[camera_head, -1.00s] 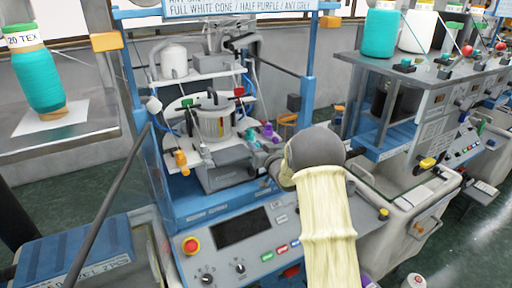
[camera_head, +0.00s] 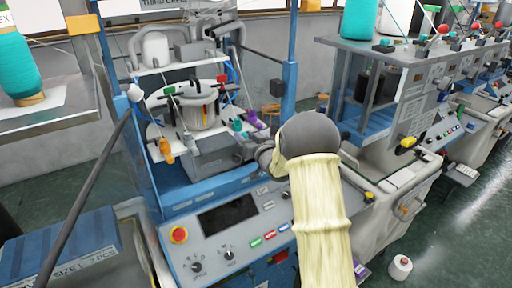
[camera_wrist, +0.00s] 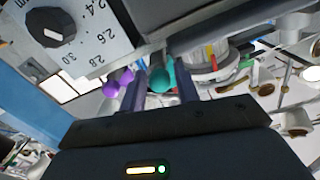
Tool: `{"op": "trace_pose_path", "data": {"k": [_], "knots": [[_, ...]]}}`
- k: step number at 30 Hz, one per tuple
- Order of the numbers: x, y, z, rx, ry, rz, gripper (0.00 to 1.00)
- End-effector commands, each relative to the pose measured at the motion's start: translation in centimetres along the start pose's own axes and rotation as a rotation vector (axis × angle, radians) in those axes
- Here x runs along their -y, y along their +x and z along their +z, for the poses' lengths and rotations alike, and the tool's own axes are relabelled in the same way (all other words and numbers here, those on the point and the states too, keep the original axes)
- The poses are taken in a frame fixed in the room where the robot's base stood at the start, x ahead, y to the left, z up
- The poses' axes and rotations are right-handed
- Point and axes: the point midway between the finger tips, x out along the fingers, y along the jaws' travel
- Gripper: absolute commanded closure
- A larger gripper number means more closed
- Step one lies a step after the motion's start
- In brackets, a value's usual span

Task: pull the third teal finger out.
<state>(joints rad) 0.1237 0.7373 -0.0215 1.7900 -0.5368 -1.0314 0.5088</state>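A teal finger (camera_wrist: 160,78) shows between the two dark fingers of my gripper (camera_wrist: 161,70) in the wrist view. My gripper is open, with visible gaps between its fingers and the teal one. Purple fingers (camera_wrist: 112,88) sit just left of my gripper there. In the head view, small teal fingers (camera_head: 238,125) and purple fingers (camera_head: 254,118) stand in a row at the right side of the knitting machine's head. My grey wrist and cream-sleeved arm hide part of the row's near end. I cannot tell which teal finger in the row is between my gripper's fingers.
A dial with numbers (camera_wrist: 50,27) is close at upper left in the wrist view. The blue machine frame (camera_head: 290,90) rises behind my arm. A front panel with a red button (camera_head: 178,234) lies below. A white cone (camera_head: 400,267) stands on the floor at right.

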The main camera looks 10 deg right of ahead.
Motion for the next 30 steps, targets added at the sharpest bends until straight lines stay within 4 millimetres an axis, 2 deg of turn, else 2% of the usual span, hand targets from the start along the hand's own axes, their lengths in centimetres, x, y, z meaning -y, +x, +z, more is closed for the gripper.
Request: {"op": "trace_pose_path", "data": {"k": [5,24,30], "knots": [[-0.1,-1.9,0.2,-0.001,0.000,0.002,0.69],[-0.1,-14.3,0.2,-0.002,-0.001,0.004,0.69],[-0.1,-16.9,0.1,0.000,0.000,0.002,0.69]]}}
